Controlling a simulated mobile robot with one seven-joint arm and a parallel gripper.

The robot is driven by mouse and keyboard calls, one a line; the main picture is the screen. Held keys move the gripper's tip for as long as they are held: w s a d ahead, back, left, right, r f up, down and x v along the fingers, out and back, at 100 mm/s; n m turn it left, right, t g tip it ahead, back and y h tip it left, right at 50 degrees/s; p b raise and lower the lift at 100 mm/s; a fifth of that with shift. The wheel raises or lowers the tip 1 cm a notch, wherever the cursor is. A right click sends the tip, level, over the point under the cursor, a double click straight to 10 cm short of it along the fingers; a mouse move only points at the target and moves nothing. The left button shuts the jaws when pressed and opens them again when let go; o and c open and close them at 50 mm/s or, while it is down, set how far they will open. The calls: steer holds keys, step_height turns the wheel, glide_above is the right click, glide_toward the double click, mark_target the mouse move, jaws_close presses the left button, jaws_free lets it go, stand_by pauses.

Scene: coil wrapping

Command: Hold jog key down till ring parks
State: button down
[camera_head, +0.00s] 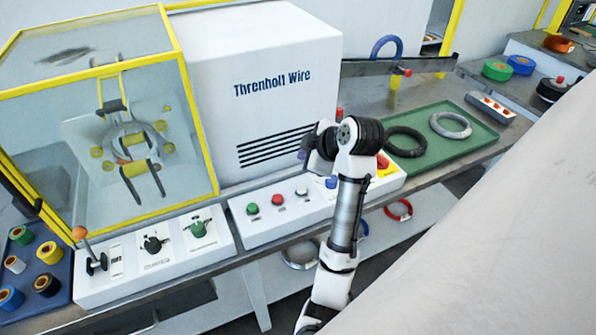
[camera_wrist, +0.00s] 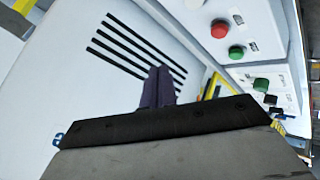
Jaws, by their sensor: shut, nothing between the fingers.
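The wrapping ring (camera_head: 112,140), grey with yellow rollers around it, is inside the yellow-framed clear guard at the left. The button box (camera_head: 265,228) in front of the white cabinet carries a green button (camera_head: 252,209), a red button (camera_head: 278,200), a white button (camera_head: 301,191) and a blue button (camera_head: 330,182). Their labels are too small to read, so I cannot tell which is the jog key. My gripper (camera_head: 308,155) is above the box, partly hidden by my wrist. In the wrist view its fingers (camera_wrist: 158,86) are shut and empty, against the vented cabinet face, apart from the red button (camera_wrist: 219,28).
A lever and two knobs stand on the left panel (camera_head: 120,283). A red emergency stop (camera_head: 382,161) is right of my wrist. The green tray (camera_head: 480,142) holds a black coil and a grey coil. Tape rolls sit on a blue mat at far left.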

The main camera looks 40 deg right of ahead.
mark_target(305, 191)
steer(key=shift+s+f, duration=0.1)
step_height(305, 191, down, 9)
steer(key=b, duration=0.6)
steer(key=shift+r, duration=0.2)
stand_by(1.9)
steer(key=shift+f+b, duration=0.4)
steer(key=shift+b, duration=0.15)
steer(key=shift+f+b, duration=0.35)
steer(key=shift+f, duration=0.2)
stand_by(0.4)
steer(key=shift+r, duration=0.15)
steer(key=shift+r+p, duration=0.75)
steer(key=shift+r, duration=0.1)
